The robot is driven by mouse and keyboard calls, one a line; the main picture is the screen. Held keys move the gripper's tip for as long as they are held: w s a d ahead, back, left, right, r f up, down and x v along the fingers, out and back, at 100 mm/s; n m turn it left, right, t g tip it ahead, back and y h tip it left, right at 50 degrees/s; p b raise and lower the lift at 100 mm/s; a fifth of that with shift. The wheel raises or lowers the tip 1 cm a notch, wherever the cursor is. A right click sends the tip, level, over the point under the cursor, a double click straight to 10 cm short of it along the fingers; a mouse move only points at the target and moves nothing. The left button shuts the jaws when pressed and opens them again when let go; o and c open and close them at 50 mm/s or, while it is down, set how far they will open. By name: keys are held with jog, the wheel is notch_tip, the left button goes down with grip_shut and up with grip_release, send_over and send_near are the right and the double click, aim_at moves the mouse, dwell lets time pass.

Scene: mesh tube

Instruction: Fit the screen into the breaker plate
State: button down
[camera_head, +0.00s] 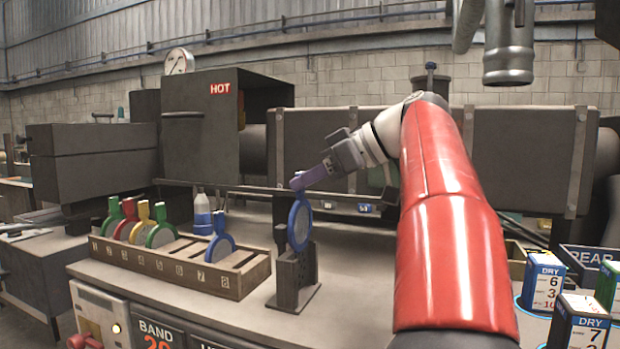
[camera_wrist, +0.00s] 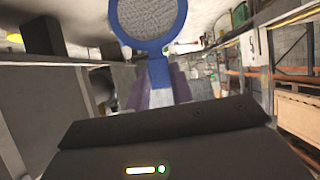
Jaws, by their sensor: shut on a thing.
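My gripper (camera_head: 303,181) is shut on the handle of a round screen (camera_head: 299,224) with a blue rim. The screen hangs upright below the fingers. In the wrist view the screen's grey mesh (camera_wrist: 148,16) and blue handle (camera_wrist: 159,72) show beyond my purple fingers. The screen's lower edge is at the top of a dark upright stand (camera_head: 304,268) on the bench; I cannot tell whether it touches or sits in it. I cannot make out for sure which part is the breaker plate.
A numbered wooden rack (camera_head: 232,281) at left holds several screens with green, red, yellow and blue handles. A dark box marked HOT (camera_head: 198,125) stands behind. A bottle (camera_head: 202,214) is behind the rack. DRY boxes (camera_head: 544,283) stand at right. The bench front is clear.

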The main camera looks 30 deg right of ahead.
aim_at(303, 231)
jog(key=shift+f+b, duration=4.05)
jog(key=shift+f, duration=0.4)
jog(key=c, duration=1.1)
grip_release()
jog(key=shift+c, duration=0.2)
